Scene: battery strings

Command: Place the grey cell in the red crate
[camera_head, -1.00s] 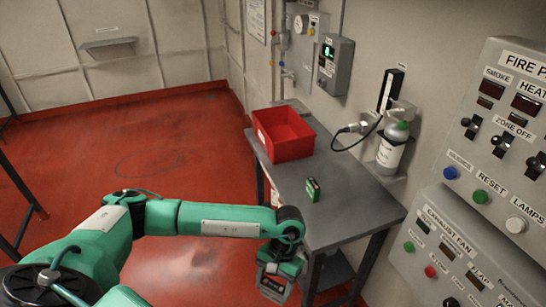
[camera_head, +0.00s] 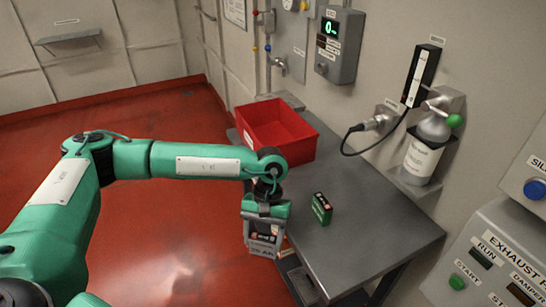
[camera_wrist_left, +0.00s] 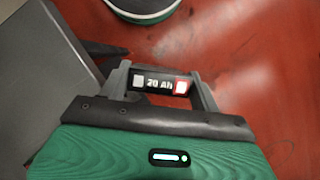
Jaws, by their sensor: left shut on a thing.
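The grey cell (camera_head: 262,240), a boxy block with a dark label, hangs below my left gripper (camera_head: 266,211) in the head view. My left gripper is shut on it. They are in front of the table's left edge, over the red floor. In the left wrist view the top of the cell (camera_wrist_left: 160,84) shows a "20 Ah" label between the fingers. The red crate (camera_head: 299,152) stands on the far left part of the table, behind and above the gripper in the picture. Its visible inside looks empty. My right gripper is not in view.
A small green cell (camera_head: 321,208) stands on the grey table (camera_head: 365,225), to the right of my left gripper. A wall bottle (camera_head: 425,150) and a hanging cable (camera_head: 365,148) are at the table's back. The table's middle is otherwise clear.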

